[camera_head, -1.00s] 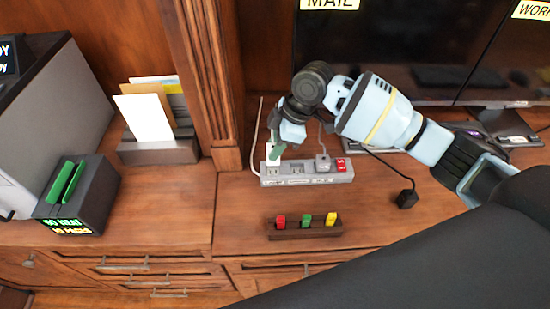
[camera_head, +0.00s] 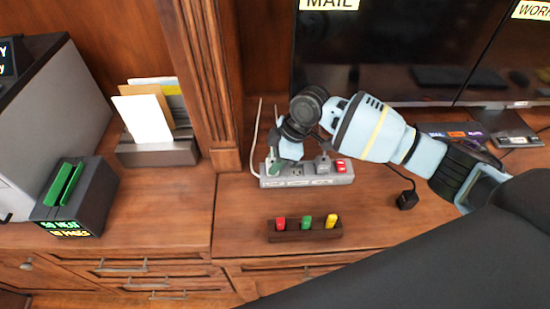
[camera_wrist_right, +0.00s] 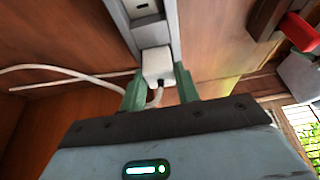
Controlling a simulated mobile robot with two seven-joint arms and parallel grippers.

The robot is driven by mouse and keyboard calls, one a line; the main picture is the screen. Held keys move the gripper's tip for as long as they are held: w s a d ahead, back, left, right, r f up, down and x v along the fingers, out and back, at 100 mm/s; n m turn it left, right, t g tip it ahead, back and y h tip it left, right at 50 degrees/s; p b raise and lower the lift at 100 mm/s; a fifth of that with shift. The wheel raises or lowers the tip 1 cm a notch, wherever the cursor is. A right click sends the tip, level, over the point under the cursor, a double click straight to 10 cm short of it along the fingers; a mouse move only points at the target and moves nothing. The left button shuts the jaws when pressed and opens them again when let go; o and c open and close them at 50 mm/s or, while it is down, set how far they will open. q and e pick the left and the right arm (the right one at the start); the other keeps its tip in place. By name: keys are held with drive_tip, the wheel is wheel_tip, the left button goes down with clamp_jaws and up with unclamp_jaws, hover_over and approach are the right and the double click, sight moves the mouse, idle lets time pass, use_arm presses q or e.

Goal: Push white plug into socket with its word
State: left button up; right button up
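The white plug (camera_wrist_right: 157,65) sits between the green fingertips of my right gripper (camera_wrist_right: 160,85) in the right wrist view, with both fingers against its sides. Its front meets the grey power strip (camera_wrist_right: 128,25); I cannot tell how deep it is seated. In the head view my right gripper (camera_head: 274,166) is at the left end of the power strip (camera_head: 305,181) and mostly hides the plug. A free socket (camera_head: 296,171) shows just right of the gripper. The words on the strip are too small to read. My left gripper is not in view.
A grey plug (camera_head: 323,164) and a red switch (camera_head: 342,167) are on the strip's right part. A black plug (camera_head: 407,200) lies on the desk. A wooden block (camera_head: 305,236) with coloured pieces is in front. The wooden post (camera_head: 212,80) stands close left.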

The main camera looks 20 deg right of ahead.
drive_tip(key=o, duration=0.4)
drive_tip(key=shift+r, duration=0.3)
drive_tip(key=p+v, duration=0.1)
drive_tip(key=v, duration=1.1)
drive_tip(key=shift+f, duration=0.1)
drive_tip(key=shift+s+f, duration=0.1)
